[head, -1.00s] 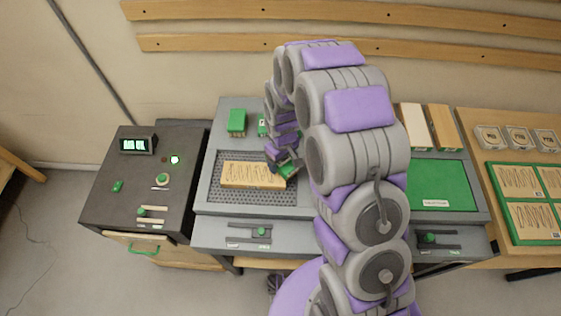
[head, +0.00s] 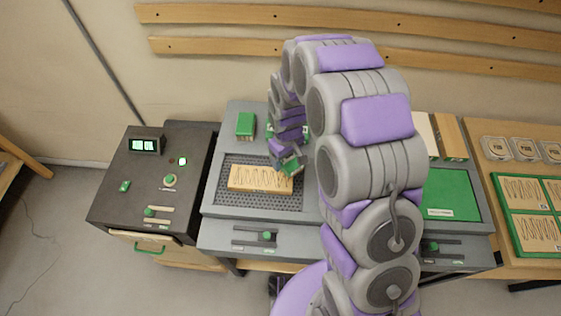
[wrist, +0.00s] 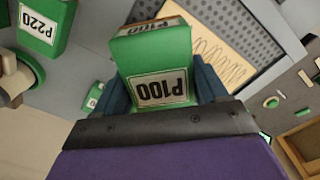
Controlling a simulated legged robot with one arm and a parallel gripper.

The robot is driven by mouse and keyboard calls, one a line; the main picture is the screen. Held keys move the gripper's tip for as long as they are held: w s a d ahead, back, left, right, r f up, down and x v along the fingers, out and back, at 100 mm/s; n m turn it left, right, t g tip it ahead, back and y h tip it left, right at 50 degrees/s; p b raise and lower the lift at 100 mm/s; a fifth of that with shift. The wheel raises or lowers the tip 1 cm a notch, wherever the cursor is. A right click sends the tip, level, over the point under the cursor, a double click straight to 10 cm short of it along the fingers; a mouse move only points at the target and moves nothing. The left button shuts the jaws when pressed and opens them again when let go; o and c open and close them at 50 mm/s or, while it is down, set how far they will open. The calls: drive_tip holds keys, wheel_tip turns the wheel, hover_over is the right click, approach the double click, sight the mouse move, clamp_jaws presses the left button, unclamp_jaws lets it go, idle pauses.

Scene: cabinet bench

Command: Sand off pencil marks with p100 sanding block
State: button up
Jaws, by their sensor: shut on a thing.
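The wooden board with dark pencil squiggles (head: 255,179) lies on the perforated grey panel of the bench; it also shows in the wrist view (wrist: 222,52). My gripper (head: 289,166) is shut on the green P100 sanding block (wrist: 155,70), its label facing the wrist camera. In the head view the block is just above and beside the board's right end, partly hidden by my arm. I cannot tell whether it touches the board. A green P220 block (wrist: 42,28) stands apart in the wrist view.
A green block (head: 246,124) stands at the back left of the bench. A dark cabinet with a lit display (head: 146,145) is at left. A green mat (head: 449,195) lies right of my arm, with upright boards behind it. A green-framed panel of marked boards (head: 528,212) is at far right.

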drive_tip(key=a+b, duration=0.2)
drive_tip(key=a, duration=0.5)
drive_tip(key=b, duration=0.2)
hover_over(236, 179)
drive_tip(key=shift+d+f, duration=0.1)
drive_tip(key=shift+f, duration=0.85)
wheel_tip(236, 179, down, 3)
drive_tip(key=shift+f+b, duration=0.2)
drive_tip(key=shift+b, duration=0.55)
drive_tip(key=shift+a+f, duration=0.35)
drive_tip(key=shift+f, duration=0.25)
drive_tip(key=shift+d, duration=0.1)
drive_tip(key=shift+d+r, duration=0.1)
drive_tip(key=shift+d, duration=0.2)
drive_tip(key=shift+a+f, duration=0.2)
drive_tip(key=shift+a, duration=0.05)
drive_tip(key=shift+d+f, duration=0.15)
drive_tip(key=shift+f, duration=0.2)
